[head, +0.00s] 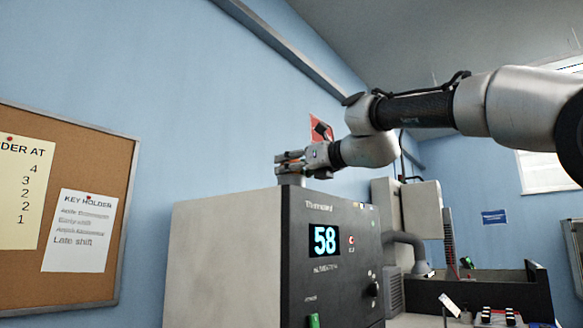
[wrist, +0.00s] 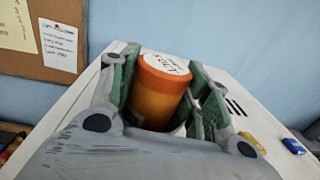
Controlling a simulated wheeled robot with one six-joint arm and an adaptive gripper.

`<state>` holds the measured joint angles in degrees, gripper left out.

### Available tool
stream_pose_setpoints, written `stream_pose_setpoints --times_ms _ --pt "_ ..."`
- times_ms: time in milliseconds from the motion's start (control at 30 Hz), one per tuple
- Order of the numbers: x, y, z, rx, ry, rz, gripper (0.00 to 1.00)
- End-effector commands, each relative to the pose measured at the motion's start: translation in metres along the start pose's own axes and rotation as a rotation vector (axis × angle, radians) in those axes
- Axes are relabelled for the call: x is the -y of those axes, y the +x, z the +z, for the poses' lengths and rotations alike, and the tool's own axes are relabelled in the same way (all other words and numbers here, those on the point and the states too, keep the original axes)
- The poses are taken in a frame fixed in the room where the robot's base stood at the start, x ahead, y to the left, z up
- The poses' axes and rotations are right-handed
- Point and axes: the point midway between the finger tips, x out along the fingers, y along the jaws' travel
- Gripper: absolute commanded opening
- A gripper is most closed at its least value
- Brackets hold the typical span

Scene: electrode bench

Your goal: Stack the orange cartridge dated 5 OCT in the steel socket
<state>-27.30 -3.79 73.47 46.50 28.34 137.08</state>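An orange cartridge (wrist: 162,95) with a round white label on top stands between the green-lined fingers of my gripper (wrist: 164,92). The handwriting on the label is too small to read surely. Both finger pads appear to press its sides, and its lower end is hidden by my gripper. In the head view my gripper (head: 290,160) reaches in level over the top of the grey instrument. A short grey metal cylinder (head: 291,180), which looks like the steel socket, stands on the instrument directly below it. I cannot tell whether the cartridge touches it.
The instrument (head: 235,250) shows 58 on its display. Its top is light, with dark vent slots (wrist: 235,106) at the right. A yellow item (wrist: 251,142) and a blue item (wrist: 293,146) lie to the right. A cork board (head: 75,275) hangs on the blue wall.

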Motion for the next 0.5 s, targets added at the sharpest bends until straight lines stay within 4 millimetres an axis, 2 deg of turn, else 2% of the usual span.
stream_pose_setpoints --times_ms 33,100,367,500 --pt "-0.0001 0.0002 0.0 0.0 0.0 0.0 0.59" --pt "-0.0001 0.0001 0.0002 0.0 0.0 0.0 0.67" --pt "-0.0001 -0.0002 0.0006 0.001 0.0 0.0 0.67" --pt "0.0004 -0.0089 0.0019 0.002 -0.001 -0.001 0.67"
